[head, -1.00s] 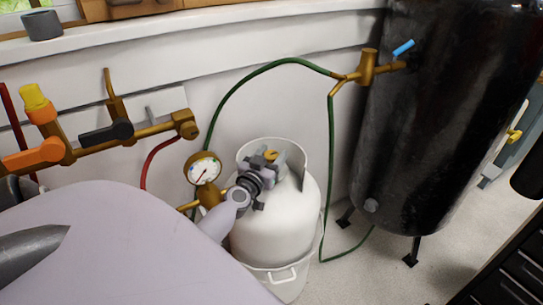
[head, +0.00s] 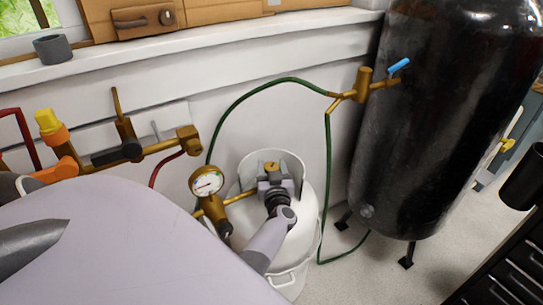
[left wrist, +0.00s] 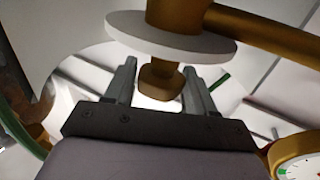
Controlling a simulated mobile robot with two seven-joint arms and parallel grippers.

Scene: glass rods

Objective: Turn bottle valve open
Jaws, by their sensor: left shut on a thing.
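The white gas bottle (head: 300,235) stands upright on the floor, with an open collar (head: 290,158) around its top. Its brass valve (head: 271,166) shows inside the collar, partly hidden by my left gripper (head: 273,177). My left gripper reaches in over the bottle's top and is shut on the valve. In the left wrist view, the brass valve end (left wrist: 159,84) lies between the two dark fingers, under a pale disc (left wrist: 170,36). Gaps seem to show beside it there. My right gripper is not in view.
A pressure gauge (head: 206,181) on brass fittings stands just left of the bottle. A green hose (head: 265,88) arches behind it to a brass fitting (head: 362,85) on the large black tank (head: 440,120). A brass pipe with valve handles (head: 117,152) runs along the wall at left.

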